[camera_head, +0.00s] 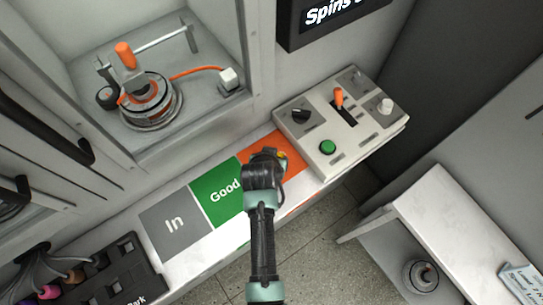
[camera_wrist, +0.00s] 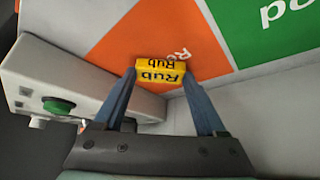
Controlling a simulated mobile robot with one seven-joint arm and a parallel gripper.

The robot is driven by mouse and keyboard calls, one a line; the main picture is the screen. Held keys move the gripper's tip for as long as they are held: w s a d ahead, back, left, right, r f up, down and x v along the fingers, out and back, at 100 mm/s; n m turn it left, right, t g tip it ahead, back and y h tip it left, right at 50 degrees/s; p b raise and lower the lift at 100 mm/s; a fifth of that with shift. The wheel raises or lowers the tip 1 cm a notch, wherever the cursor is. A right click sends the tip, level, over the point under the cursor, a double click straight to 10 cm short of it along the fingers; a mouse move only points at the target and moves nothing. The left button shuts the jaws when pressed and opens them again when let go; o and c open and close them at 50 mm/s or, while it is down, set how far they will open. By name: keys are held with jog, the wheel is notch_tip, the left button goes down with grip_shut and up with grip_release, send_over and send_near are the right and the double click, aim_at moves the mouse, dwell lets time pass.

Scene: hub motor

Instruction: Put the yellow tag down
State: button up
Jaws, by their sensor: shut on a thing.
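A control box (camera_head: 340,118) with a green button, an orange lever and knobs stands right of the orange area. Left of it are the green "Good" area (camera_head: 212,190) and grey "In" area (camera_head: 160,215). A black tray (camera_head: 115,275) lies at lower left.

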jog(key=shift+f, duration=0.2)
jog(key=o, duration=1.3)
jog(key=shift+c, duration=0.2)
jog(key=shift+r, duration=0.15)
jog(key=shift+r, duration=0.2)
jog(key=p+v, duration=0.1)
jog(key=v, duration=1)
jog(key=shift+s+r+p, duration=0.2)
jog(key=shift+r+p, duration=0.1)
jog(key=shift+p, duration=0.05)
